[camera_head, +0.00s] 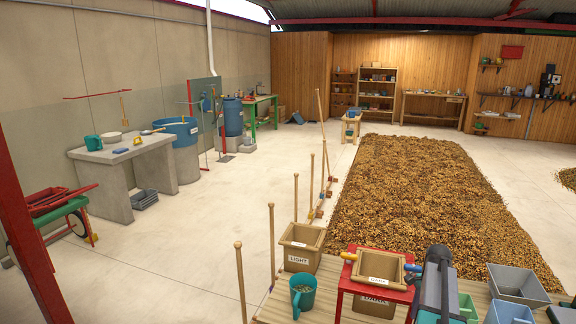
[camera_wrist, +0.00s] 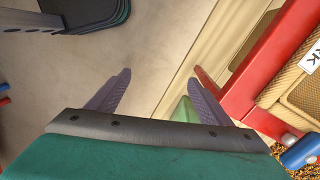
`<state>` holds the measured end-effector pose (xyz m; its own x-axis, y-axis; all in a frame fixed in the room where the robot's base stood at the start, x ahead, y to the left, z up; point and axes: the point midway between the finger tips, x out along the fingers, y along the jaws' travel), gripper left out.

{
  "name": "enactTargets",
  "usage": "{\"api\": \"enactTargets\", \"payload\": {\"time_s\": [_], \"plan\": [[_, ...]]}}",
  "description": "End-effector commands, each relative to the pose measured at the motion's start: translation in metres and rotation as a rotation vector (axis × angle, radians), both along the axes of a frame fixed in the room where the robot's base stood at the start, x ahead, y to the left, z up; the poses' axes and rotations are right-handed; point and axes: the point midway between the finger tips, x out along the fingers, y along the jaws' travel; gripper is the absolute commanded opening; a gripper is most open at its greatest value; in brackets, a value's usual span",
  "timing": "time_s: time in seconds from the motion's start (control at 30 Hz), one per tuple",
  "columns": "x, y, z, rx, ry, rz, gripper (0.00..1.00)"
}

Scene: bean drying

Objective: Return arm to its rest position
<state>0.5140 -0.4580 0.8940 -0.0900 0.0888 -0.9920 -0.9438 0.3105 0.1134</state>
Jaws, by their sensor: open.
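My gripper (camera_wrist: 160,85) shows in the wrist view with its two purple-grey fingers spread apart. I see nothing held between them. A green object (camera_wrist: 183,110) shows beyond the fingers, beside a red frame (camera_wrist: 240,85). In the head view, a dark grey arm part, which looks like mine, stands over the front table at the lower right. I cannot make out the fingertips there.
The front table (camera_head: 275,306) holds a LIGHT box (camera_head: 302,240), a teal mug (camera_head: 303,291) with beans, a red stand (camera_head: 347,283) with a tray (camera_head: 379,265), and a grey bin (camera_head: 516,284). A bean bed (camera_head: 420,190) lies behind. Pale floor (camera_head: 180,265) is clear at left.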

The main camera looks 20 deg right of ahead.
Motion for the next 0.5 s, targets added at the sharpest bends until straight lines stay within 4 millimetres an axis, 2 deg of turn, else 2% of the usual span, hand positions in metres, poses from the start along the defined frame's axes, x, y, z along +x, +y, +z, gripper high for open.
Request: {"api": "enactTargets", "payload": {"time_s": [0.03, 0.2, 0.33, 0.5], "plan": [[0.006, 0.021, -0.020, 0.015, 0.016, 0.030, 0.73], [0.019, 0.082, -0.071, 0.057, 0.066, 0.118, 0.73], [0.023, 0.129, -0.108, 0.085, 0.102, 0.188, 0.73], [0.018, 0.190, -0.157, 0.119, 0.151, 0.297, 0.73]]}}
